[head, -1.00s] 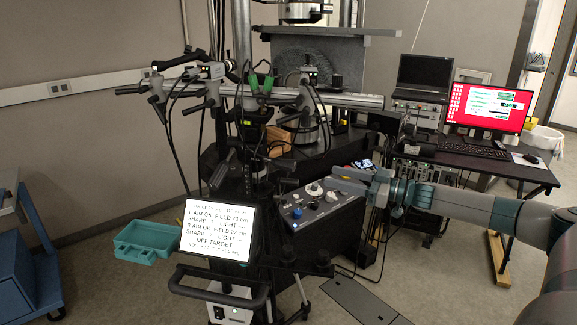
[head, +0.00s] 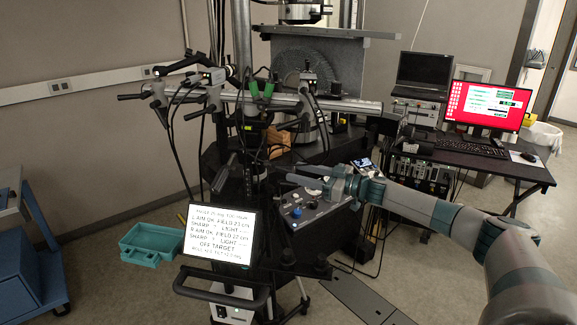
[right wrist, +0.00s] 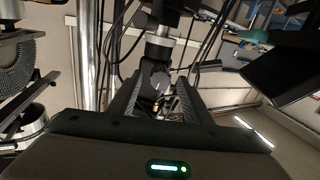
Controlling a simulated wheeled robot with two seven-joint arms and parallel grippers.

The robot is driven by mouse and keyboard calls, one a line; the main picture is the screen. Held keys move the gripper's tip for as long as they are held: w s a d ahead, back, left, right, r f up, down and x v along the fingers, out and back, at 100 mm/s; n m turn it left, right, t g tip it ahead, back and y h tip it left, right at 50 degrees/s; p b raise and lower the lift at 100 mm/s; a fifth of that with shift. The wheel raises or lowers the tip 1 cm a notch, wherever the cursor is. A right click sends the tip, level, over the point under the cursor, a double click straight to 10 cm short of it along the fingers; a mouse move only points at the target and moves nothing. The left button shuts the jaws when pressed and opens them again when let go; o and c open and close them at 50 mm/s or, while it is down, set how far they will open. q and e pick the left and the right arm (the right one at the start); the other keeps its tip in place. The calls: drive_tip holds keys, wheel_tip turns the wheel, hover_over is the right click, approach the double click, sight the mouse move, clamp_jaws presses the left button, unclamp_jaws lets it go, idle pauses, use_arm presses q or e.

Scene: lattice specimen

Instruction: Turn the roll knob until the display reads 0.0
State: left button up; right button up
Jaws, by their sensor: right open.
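The display (head: 219,238) is a lit white screen with lines of black text at the front of the rig. Its bottom line seems to begin with "ROLL", but the figures are too small to read surely. A dark control box (head: 325,212) stands to its right, with a blue knob (head: 297,212) and pale knobs on top. My right gripper (head: 298,174) is over the back of this box, fingers pointing left, open. In the right wrist view its fingers (right wrist: 158,103) are apart, with a dark jointed part of the rig (right wrist: 155,72) showing between them. I cannot tell which knob is roll. My left gripper is out of view.
A horizontal rail (head: 285,103) with clamps, handles and hanging cables crosses behind the box. A desk (head: 480,160) with a red monitor (head: 489,106) stands to the right. A teal tray (head: 150,243) lies on the floor at left.

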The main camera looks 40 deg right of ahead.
sight(294, 171)
drive_tip(key=shift+p+x, duration=0.55)
drive_tip(key=shift+x, duration=1.7)
drive_tip(key=c, duration=1.1)
